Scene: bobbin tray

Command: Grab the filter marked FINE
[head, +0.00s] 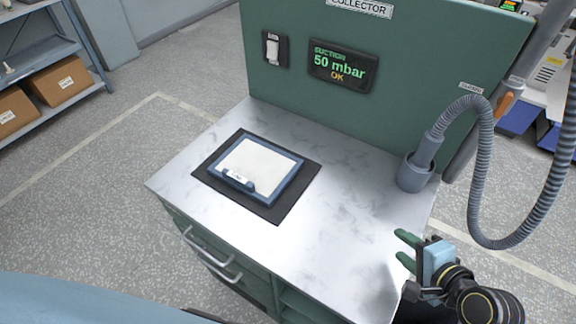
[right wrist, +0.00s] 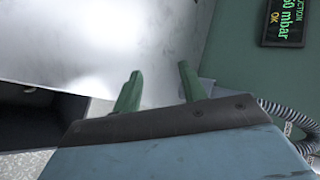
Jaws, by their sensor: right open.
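A flat white filter in a blue frame (head: 262,167) lies on a dark mat (head: 231,197) on the marble-look worktop. A small white label tab sits at its front edge; its lettering is too small to read for certain. My right gripper (head: 402,249) is at the right front edge of the worktop, with its green fingers apart and nothing between them. In the right wrist view the open fingers (right wrist: 160,74) show against the pale worktop; the filter is not in that view. My left gripper is not in view.
A green panel (head: 400,95) with a suction display (head: 341,66) and a switch (head: 273,50) stands at the back. A grey hose (head: 476,170) with its nozzle (head: 417,172) is at the right rear. Worktop between gripper and mat is clear.

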